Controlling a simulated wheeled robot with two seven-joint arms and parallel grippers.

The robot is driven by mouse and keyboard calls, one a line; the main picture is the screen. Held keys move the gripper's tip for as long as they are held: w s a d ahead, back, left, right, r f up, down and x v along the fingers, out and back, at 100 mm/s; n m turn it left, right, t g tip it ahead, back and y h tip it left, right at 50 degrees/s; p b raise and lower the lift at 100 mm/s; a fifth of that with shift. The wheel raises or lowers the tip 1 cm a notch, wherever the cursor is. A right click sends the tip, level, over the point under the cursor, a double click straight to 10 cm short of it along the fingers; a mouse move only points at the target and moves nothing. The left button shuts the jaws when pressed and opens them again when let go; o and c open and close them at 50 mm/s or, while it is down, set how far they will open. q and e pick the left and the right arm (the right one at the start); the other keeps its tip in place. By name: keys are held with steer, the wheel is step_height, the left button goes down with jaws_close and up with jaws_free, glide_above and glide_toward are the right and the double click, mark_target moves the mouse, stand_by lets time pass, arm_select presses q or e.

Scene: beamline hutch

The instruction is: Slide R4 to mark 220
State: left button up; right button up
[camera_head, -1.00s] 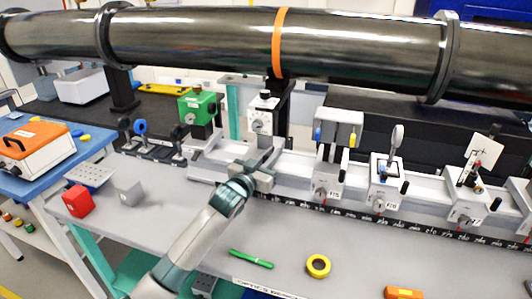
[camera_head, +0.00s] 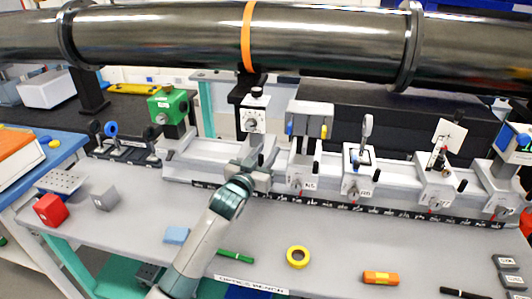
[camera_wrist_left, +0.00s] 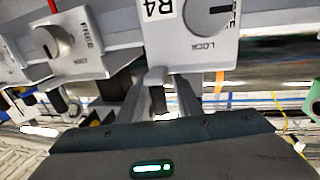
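R4 is a pale carriage on the bench rail. In the head view its upper box with a dial and dark cap (camera_head: 253,120) rises behind my left gripper (camera_head: 260,172), which hides its lower front. In the left wrist view the R4 label and a LOCK knob show on the carriage face (camera_wrist_left: 185,45). The left gripper's two fingers (camera_wrist_left: 167,98) stand on either side of a part low on R4, apparently shut on it. The rail carries a dark scale strip (camera_head: 340,204) along its front; its figures are too small to read. My right gripper is not in view.
A neighbouring carriage (camera_head: 300,178) stands close to the right of R4, with more carriages (camera_head: 358,182) (camera_head: 434,190) farther right. A large dark pipe (camera_head: 330,40) crosses above. Yellow tape (camera_head: 298,257), a green pen (camera_head: 235,256) and an orange block (camera_head: 380,278) lie on the bench front.

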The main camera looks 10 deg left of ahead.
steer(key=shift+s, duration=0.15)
